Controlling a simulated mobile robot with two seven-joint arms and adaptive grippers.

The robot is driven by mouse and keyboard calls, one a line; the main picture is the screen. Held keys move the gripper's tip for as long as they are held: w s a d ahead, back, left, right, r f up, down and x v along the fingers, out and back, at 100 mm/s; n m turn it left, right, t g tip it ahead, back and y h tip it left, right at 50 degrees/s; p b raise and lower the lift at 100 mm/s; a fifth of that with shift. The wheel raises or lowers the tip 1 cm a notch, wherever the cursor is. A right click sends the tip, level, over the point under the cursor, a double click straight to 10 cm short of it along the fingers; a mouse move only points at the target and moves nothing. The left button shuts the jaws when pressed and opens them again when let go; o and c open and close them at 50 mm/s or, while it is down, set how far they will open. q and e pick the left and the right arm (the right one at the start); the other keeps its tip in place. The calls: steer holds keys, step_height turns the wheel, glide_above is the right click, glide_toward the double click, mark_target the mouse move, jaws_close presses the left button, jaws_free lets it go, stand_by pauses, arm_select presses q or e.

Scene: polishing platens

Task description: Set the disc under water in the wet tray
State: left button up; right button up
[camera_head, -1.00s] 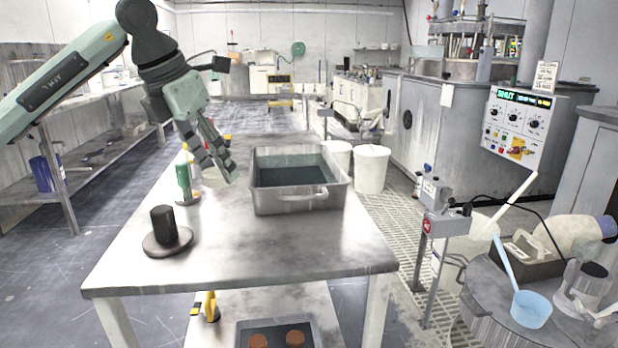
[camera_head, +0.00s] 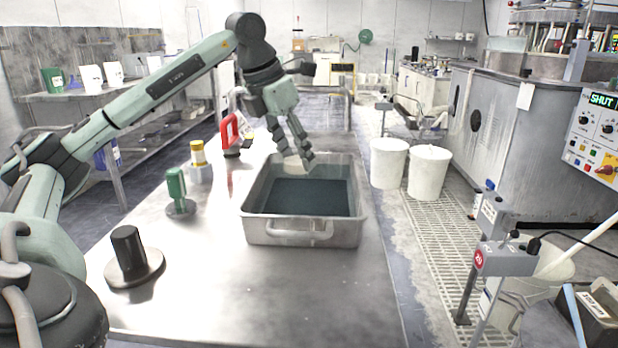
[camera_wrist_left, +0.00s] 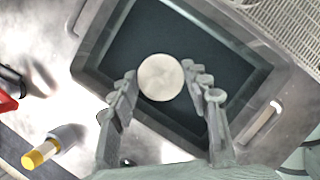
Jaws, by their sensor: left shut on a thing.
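The disc (camera_wrist_left: 160,77) is a pale, round, flat piece in the left wrist view. My left gripper (camera_wrist_left: 158,80) is shut on it, with a finger at each side. In the head view the left gripper (camera_head: 293,161) is over the far left part of the wet tray, and the disc (camera_head: 290,163) shows partly between its fingers. The wet tray (camera_head: 258,230) is a grey metal pan with dark water inside, standing on the steel table. It fills much of the wrist view (camera_wrist_left: 92,52). The disc appears above the water; the exact gap is unclear. My right gripper is out of view.
Left of the tray stand a green-handled tool (camera_head: 176,186), a yellow-capped bottle (camera_head: 199,165), a red-handled item (camera_head: 230,133) and a black knob on a round base (camera_head: 128,250). White buckets (camera_head: 428,172) stand right of the table. The table front is clear.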

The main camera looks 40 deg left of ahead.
arm_select(q)
glide_toward(312, 190)
steer(key=shift+w+d+f, duration=0.1)
steer(key=shift+w+f, duration=0.1)
steer(key=shift+w, duration=0.3)
steer(key=shift+w+d+f, duration=0.1)
steer(key=shift+w+f, duration=0.1)
steer(key=shift+w, duration=0.25)
steer(key=shift+w+a+f, duration=0.15)
steer(key=shift+w, duration=0.1)
steer(key=shift+w+f, duration=0.1)
steer(key=shift+f, duration=0.2)
step_height(312, 190, down, 3)
steer(key=shift+f, duration=0.45)
steer(key=o, duration=1.2)
steer(key=shift+o, duration=0.2)
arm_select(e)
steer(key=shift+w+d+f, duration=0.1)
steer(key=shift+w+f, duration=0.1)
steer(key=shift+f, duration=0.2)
